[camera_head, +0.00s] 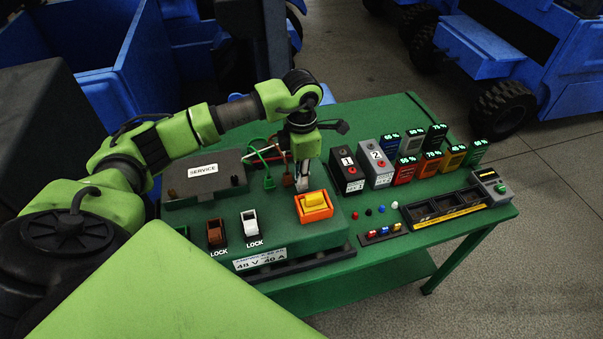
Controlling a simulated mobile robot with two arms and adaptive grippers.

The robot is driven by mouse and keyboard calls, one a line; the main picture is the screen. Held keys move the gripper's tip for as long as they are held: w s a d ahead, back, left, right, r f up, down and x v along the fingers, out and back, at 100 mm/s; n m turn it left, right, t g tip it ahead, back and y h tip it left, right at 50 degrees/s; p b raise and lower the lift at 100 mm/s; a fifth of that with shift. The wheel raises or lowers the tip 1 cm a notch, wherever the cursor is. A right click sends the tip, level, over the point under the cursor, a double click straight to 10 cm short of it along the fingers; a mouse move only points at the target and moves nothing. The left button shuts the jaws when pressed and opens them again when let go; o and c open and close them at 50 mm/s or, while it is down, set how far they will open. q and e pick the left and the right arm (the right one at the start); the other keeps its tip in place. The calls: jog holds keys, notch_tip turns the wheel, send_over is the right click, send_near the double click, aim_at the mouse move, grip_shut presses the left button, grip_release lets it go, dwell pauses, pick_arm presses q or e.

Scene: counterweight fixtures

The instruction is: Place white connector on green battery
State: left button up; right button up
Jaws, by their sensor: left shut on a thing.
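My left gripper (302,184) points down over the back of the green housing on the table. It is shut on a pale piece (303,172) that looks like the white connector; the fingers hide much of it, and I cannot tell whether it touches the housing. A brown plug (288,180) and green cables (268,179) are just left of the fingers. The green battery (475,153), a small block with a lit display, stands at the right end of the battery group, well to the right of my gripper. My right gripper is not in view.
An orange-framed yellow switch (315,205) is just in front of the gripper. Brown (216,234) and white (250,222) LOCK levers stand farther left. Grey (376,161) and dark (346,172) numbered blocks stand between gripper and batteries. A black tray (445,209) lies at the right.

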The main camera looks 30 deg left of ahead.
pick_arm(q)
jog(key=shift+f, duration=0.2)
jog(key=o, duration=0.7)
jog(key=shift+r, duration=0.1)
jog(key=shift+r, duration=0.25)
notch_tip(320, 180, up, 12)
jog(key=b, duration=0.4)
